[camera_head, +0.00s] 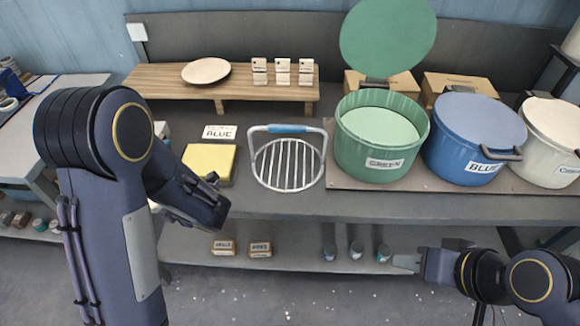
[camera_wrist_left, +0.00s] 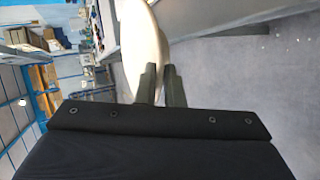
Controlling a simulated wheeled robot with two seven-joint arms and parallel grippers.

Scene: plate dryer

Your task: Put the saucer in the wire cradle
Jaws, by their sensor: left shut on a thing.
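My left gripper (camera_wrist_left: 161,84) is shut on a cream saucer (camera_wrist_left: 147,45), which shows nearly edge-on between and beyond the fingers in the left wrist view. In the head view my left arm hides most of the held saucer and the fingertips. The wire cradle (camera_head: 288,168), a round wire basket with a blue-gripped handle, stands empty on the grey table, right of my left arm. Another pale plate (camera_head: 206,70) lies on the wooden riser. My right gripper (camera_head: 408,262) is low at the right, in front of the table; its finger opening is unclear.
A yellow block (camera_head: 209,162) lies left of the cradle, by a card reading BLUE (camera_head: 220,132). A green pot (camera_head: 375,150), with its lid raised, stands close right. Beyond are a blue pot (camera_head: 470,145) and a cream pot (camera_head: 552,135). The wooden riser (camera_head: 160,82) stands behind.

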